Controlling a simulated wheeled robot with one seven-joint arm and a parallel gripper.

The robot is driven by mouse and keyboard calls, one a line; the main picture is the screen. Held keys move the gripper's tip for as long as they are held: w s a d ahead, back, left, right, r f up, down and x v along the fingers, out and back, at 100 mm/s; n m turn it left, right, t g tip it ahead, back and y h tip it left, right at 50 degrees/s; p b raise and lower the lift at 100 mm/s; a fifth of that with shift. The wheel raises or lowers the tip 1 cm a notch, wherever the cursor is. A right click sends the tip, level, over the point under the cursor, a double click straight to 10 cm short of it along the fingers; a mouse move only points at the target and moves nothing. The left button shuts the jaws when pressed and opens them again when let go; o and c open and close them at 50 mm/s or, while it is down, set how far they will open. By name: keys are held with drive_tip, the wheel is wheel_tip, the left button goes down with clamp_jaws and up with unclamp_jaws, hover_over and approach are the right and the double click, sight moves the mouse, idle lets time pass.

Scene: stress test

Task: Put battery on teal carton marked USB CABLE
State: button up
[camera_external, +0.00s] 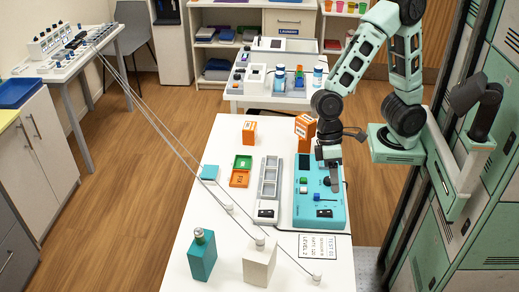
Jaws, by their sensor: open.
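A teal carton (202,261) stands at the front left of the white table; its marking is too small to read. A small upright greenish-grey cylinder (199,236), which looks like the battery, stands on top of it. My gripper (331,181) is open over the teal device panel (312,216), well behind and right of the carton. I see nothing held between its fingers, though the fingertips are small and partly lost against the panel's dark parts.
A white carton (259,266) stands right of the teal one. Thin rods or cords slant across the table to white knobs (316,278). A grey tray (268,186), orange and green bins (240,178), a flat teal square (209,172) and orange boxes (249,133) occupy the middle and back.

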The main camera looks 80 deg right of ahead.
drive_tip(key=s+d+n+t+h, duration=0.2)
drive_tip(key=s+d+n+h, duration=0.1)
drive_tip(key=s+d+n, duration=0.4)
drive_tip(key=shift+s+d+f+n+h, duration=0.15)
drive_tip(key=shift+d+f+n+h, duration=0.2)
drive_tip(key=shift+d, duration=0.8)
